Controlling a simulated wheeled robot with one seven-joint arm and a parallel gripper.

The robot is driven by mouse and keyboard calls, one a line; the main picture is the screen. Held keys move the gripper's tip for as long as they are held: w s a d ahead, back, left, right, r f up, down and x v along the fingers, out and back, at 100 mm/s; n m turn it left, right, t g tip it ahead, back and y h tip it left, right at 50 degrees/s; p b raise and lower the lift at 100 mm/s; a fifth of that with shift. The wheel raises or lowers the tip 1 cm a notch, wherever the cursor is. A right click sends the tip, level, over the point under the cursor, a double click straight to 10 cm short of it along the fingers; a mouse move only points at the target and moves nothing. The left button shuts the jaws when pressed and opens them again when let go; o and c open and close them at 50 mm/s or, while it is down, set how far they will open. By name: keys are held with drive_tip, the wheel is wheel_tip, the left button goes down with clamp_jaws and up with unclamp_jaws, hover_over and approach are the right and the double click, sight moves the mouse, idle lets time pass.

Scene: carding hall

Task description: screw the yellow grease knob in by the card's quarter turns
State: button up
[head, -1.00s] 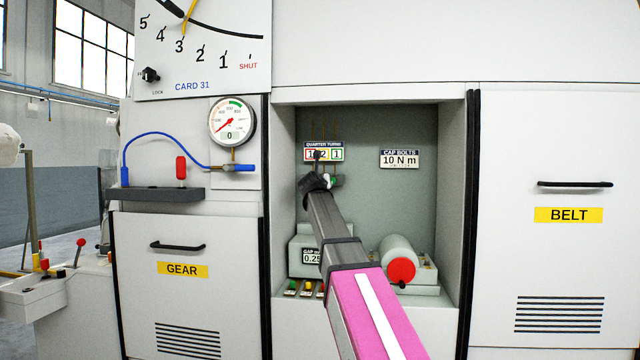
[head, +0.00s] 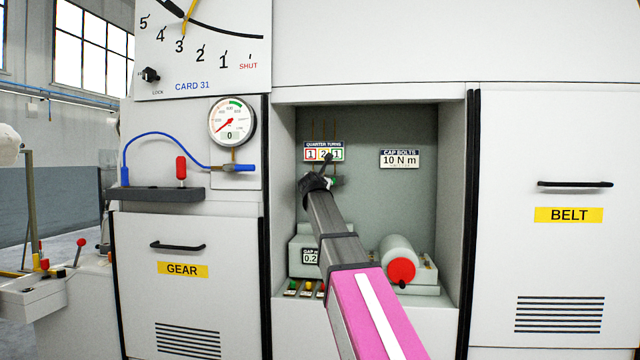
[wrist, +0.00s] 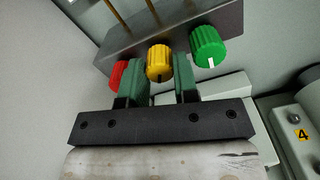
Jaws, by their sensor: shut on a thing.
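The yellow grease knob (wrist: 159,60) is between the two green fingers of my gripper (wrist: 160,72) in the wrist view, and the fingers are shut on it. In the head view my arm reaches into the recess and hides the yellow knob. The quarter turns card (head: 323,152) reads 1, 2, 1 in red, yellow and green frames; a dark wrist part slightly overlaps it.
The recess (head: 400,205) also holds a grey cylinder with a red end (head: 401,271) at lower right and a partly hidden gap readout (head: 310,257). A 10 N m plate (head: 399,159) is on the back wall. A gauge (head: 232,122) reads 0 at left.

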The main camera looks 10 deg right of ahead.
drive_tip(key=shift+m, duration=0.5)
drive_tip(key=o, duration=0.7)
drive_tip(key=shift+c, duration=0.2)
